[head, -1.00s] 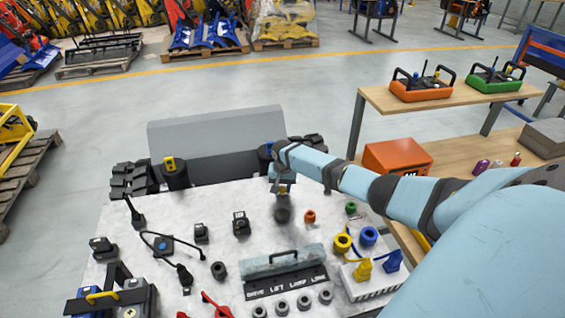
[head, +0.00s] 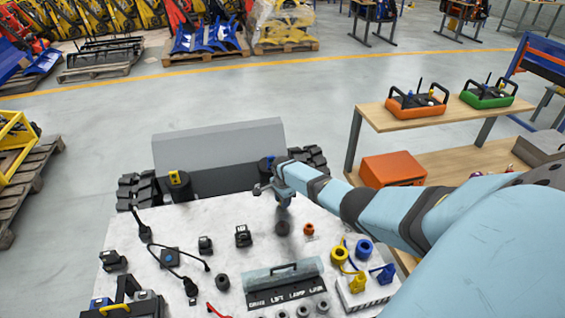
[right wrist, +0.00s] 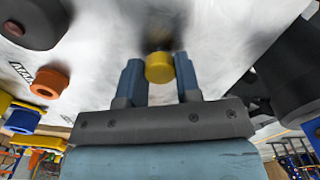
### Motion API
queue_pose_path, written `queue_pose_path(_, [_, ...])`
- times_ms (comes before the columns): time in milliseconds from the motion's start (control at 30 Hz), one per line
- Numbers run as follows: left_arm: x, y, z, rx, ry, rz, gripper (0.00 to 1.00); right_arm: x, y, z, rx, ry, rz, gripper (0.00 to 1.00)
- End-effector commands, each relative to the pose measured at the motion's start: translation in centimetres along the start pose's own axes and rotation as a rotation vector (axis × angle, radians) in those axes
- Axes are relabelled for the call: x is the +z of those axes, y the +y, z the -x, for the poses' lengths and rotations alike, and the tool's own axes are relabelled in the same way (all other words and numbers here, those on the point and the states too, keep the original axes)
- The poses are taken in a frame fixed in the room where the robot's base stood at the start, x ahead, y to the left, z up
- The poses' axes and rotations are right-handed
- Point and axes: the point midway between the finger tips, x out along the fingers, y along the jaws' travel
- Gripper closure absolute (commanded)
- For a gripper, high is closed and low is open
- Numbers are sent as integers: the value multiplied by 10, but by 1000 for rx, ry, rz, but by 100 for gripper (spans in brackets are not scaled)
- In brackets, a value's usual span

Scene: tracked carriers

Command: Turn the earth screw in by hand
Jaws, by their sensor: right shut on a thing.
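A yellow round knob (right wrist: 159,68), which I take to be the earth screw's head, stands between the two blue fingers of my right gripper (right wrist: 158,62) in the right wrist view. A dark, blurred shape lies just beyond it against the pale panel. In the head view my right gripper (head: 283,196) is over the far edge of the pale panel (head: 215,225), and the knob is hidden there. The right gripper is shut on the knob. How deep the screw sits cannot be told. My left gripper is not in view.
A dark round fitting (head: 282,228) and an orange ring (head: 309,229) stand near the gripper. A wooden bench (head: 445,112) with orange and green control boxes stands right.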

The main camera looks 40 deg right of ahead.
Motion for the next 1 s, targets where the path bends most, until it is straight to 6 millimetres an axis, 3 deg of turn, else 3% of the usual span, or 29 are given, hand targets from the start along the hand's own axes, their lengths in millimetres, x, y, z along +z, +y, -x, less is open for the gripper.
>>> queue_pose_path(433, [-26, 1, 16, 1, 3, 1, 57, -1, 0, 3, -1, -1, -714, 86])
queue_pose_path(567, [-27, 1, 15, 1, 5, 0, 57, -1, 0, 2, -1, 1, -813, 86])
queue_pose_path(800, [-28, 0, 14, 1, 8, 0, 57, -2, 0, 1, -2, 2, -824, 86])
queue_pose_path(833, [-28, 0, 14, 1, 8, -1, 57, -2, 0, 1, -2, 2, -823, 62])
queue_pose_path(900, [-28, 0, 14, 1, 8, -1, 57, -2, 0, 1, -2, 1, -823, 46])
queue_pose_path(1000, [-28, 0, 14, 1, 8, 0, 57, -1, 0, 1, -1, 1, -822, 45])
